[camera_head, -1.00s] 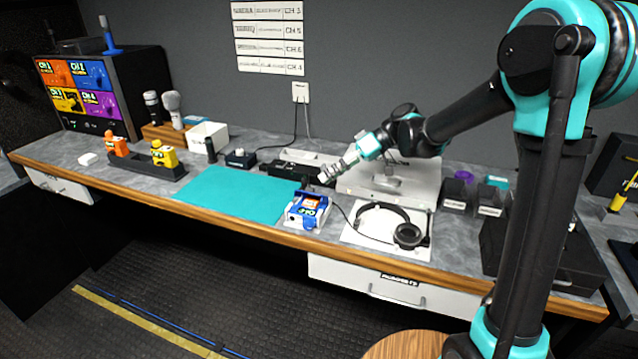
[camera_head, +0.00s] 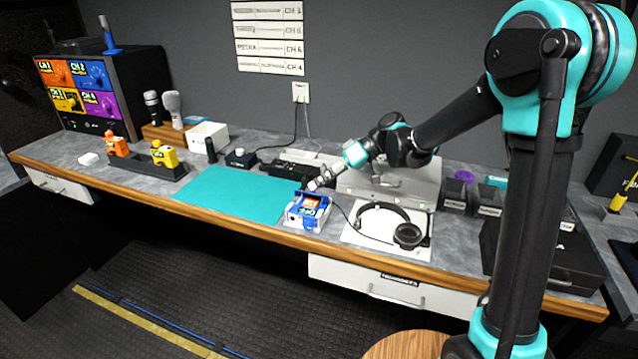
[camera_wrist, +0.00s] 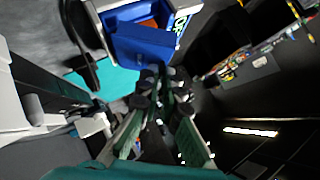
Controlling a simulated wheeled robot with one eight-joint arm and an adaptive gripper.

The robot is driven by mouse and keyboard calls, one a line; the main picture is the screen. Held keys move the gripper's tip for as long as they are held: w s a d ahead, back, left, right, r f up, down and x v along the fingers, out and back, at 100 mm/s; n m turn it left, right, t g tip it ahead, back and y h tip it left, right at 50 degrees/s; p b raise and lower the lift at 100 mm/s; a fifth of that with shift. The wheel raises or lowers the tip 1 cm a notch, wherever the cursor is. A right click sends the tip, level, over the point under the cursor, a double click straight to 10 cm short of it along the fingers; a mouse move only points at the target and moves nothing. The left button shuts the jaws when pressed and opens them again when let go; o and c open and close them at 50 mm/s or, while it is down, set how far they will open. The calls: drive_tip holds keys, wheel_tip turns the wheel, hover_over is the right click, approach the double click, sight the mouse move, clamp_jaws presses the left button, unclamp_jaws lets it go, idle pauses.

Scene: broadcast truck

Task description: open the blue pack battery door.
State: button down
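The blue pack (camera_head: 308,211) sits on the counter between the teal mat and the headphones, its orange and white label facing up. A dark blue panel stands along its back edge; I cannot tell whether this is the battery door. My gripper (camera_head: 312,185) is just above and behind this back edge, pointing down and left. In the wrist view, the blue pack (camera_wrist: 145,42) is at the top, and my gripper's fingers (camera_wrist: 165,74) converge close below its blue face. The fingers look shut with nothing visible between them. I cannot tell whether they touch the pack.
The teal mat (camera_head: 235,195) lies clear at left. Headphones (camera_head: 385,222) rest on a white sheet at right, with a cable beside the pack. An open silver case (camera_head: 395,180) stands behind. A black box (camera_head: 290,168) lies at the back.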

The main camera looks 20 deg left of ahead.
drive_tip(key=shift+w+d+r+m+g+y, duration=0.1)
drive_tip(key=shift+w+m+g+y, duration=0.2)
drive_tip(key=shift+w+m+g, duration=0.4)
drive_tip(key=shift+w+d+r+m+g+y, duration=0.1)
drive_tip(key=shift+w+m+g+y, duration=0.35)
drive_tip(key=shift+g, duration=0.45)
drive_tip(key=shift+w, duration=0.1)
drive_tip(key=c, duration=1.7)
unclamp_jaws()
drive_tip(key=v, duration=1.2)
drive_tip(key=shift+a+r, duration=0.15)
